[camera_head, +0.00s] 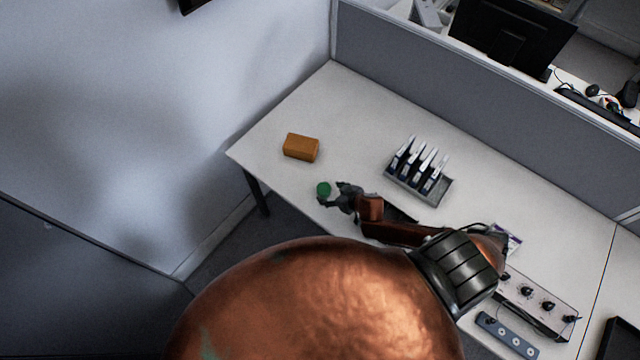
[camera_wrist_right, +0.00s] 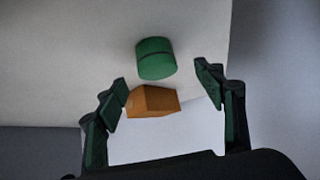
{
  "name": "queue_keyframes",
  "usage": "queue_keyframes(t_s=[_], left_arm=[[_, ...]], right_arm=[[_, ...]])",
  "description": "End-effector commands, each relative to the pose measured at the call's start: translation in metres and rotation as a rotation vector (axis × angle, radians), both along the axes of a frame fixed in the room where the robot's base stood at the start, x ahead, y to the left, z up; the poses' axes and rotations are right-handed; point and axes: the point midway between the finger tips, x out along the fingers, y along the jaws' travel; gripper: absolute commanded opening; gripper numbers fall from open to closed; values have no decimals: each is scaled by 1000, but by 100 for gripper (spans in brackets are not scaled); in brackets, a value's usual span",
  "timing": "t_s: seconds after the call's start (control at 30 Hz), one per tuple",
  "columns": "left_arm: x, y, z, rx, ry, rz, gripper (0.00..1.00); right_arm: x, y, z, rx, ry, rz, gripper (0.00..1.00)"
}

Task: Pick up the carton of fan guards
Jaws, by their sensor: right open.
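An orange-brown box (camera_head: 301,148), the only carton-like thing I see, lies near the table's far left edge; no label is readable. It also shows in the right wrist view (camera_wrist_right: 152,101), between the fingers as seen from there. My right gripper (camera_head: 334,194) is open and empty, in front of the box and apart from it. A green cylinder (camera_head: 323,189) shows by the fingertips, and in the wrist view (camera_wrist_right: 156,58) it is above the box, not gripped. My left gripper is not in view.
The white table (camera_head: 330,95) is clear around the box. To the right stand a grey rack (camera_head: 437,190) with several upright items, a knob panel (camera_head: 540,303) and a power strip (camera_head: 508,335). A grey partition (camera_head: 480,105) borders the back; a wall is at the left.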

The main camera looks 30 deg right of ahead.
Motion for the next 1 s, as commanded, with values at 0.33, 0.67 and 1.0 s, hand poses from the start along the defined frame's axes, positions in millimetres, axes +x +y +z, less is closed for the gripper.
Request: queue_keyframes(t_s=[0.33,0.67,1.0], left_arm=[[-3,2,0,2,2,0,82],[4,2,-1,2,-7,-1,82],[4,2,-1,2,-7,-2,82]], right_arm=[[28,1,-28,-2,-2,1,63],[47,4,-50,-1,0,-1,63],[47,4,-49,0,0,0,53]])
